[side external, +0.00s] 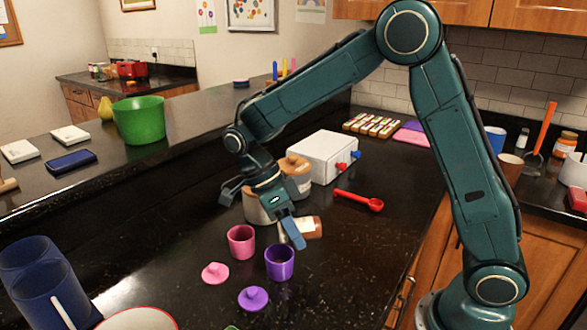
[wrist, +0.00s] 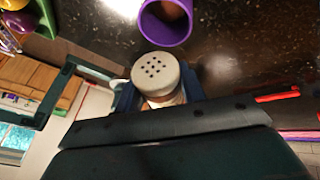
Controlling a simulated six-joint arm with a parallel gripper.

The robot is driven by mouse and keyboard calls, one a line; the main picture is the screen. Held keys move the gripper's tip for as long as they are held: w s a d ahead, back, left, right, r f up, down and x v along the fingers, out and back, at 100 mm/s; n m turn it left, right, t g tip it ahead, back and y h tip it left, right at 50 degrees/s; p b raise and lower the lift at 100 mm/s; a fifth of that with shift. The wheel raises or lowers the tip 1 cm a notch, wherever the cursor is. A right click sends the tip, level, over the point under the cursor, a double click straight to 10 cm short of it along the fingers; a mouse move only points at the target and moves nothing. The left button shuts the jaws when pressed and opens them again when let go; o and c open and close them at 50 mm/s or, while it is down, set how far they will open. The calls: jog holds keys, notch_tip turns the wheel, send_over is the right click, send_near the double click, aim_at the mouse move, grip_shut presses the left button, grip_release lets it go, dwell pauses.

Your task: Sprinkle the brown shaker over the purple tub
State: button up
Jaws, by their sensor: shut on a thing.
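My gripper (side external: 292,231) is shut on the brown shaker (side external: 314,228), which is tilted well over onto its side above the counter. In the wrist view the shaker's pale, perforated cap (wrist: 156,74) shows between the blue fingers of my gripper (wrist: 158,92). The purple tub (side external: 279,263) stands upright and open on the counter, just below and in front of my gripper. In the wrist view the purple tub (wrist: 165,33) is close beyond the cap, with something brown inside. Most of the shaker's body is hidden by the fingers.
A pink tub (side external: 241,241) stands left of the purple tub. A pink lid (side external: 215,273) and a purple lid (side external: 253,298) lie in front. The right front counter is clear.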

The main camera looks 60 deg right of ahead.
jog(key=shift+d, duration=0.1)
jog(key=shift+w+d+t+y, duration=0.1)
jog(key=shift+d+t+y, duration=0.05)
jog(key=shift+t+y, duration=0.2)
jog(key=shift+r+t+y, duration=0.1)
jog(key=shift+t+y, duration=0.35)
jog(key=shift+t, duration=0.1)
jog(key=shift+a+r+n+t+y, duration=0.3)
jog(key=shift+r+t+y, duration=0.05)
jog(key=shift+t+y, duration=0.4)
jog(key=shift+r+y, duration=0.15)
jog(key=shift+y, duration=0.1)
jog(key=shift+w+a+r+n+t+y, duration=0.1)
jog(key=shift+a+r+n+t+y, duration=0.1)
jog(key=shift+r+t+y, duration=0.6)
jog(key=shift+w+a+r+n+t+y, duration=0.15)
jog(key=shift+r+t+y, duration=0.35)
jog(key=shift+t+y, duration=0.5)
jog(key=shift+d, duration=0.1)
jog(key=shift+f+g+h, duration=0.2)
jog(key=shift+g+h, duration=0.05)
jog(key=shift+h, duration=0.05)
jog(key=shift+s+d+f+g+h, duration=0.15)
jog(key=shift+f+g+h, duration=0.45)
jog(key=shift+g+h, duration=0.25)
jog(key=shift+s+d+f+g+h, duration=0.1)
jog(key=shift+f+g+h, duration=0.5)
jog(key=shift+g+h, duration=0.2)
